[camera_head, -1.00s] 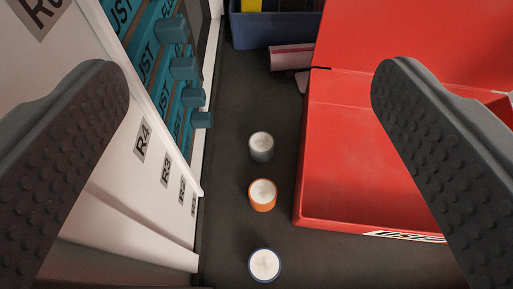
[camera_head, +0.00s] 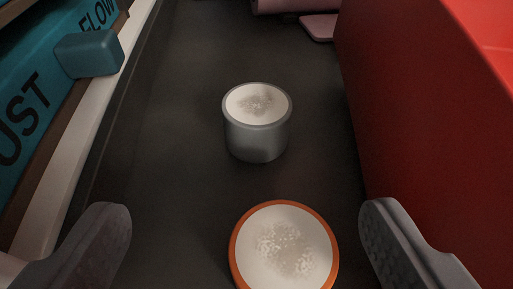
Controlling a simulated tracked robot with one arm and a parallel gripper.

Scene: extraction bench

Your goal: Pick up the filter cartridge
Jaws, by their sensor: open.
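Two short round cartridges with white, speckled tops stand upright on the dark bench. The grey cartridge (camera_head: 257,140) is in the middle of the view, ahead of my fingertips. The orange-rimmed cartridge (camera_head: 284,250) is nearer, at the bottom of the view, between my two fingers in the picture. My gripper (camera_head: 245,225) is open and empty, with a finger at each side of the picture. A gap shows between each finger and the orange-rimmed cartridge. I cannot tell how far above the bench the fingertips are. The lower side of the orange-rimmed cartridge is hidden.
A red case (camera_head: 425,130) stands close on the right. A panel with a teal block (camera_head: 88,54) and teal labels runs along the left, with a pale edge strip. A pinkish object (camera_head: 320,27) lies at the back. The dark bench between is clear.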

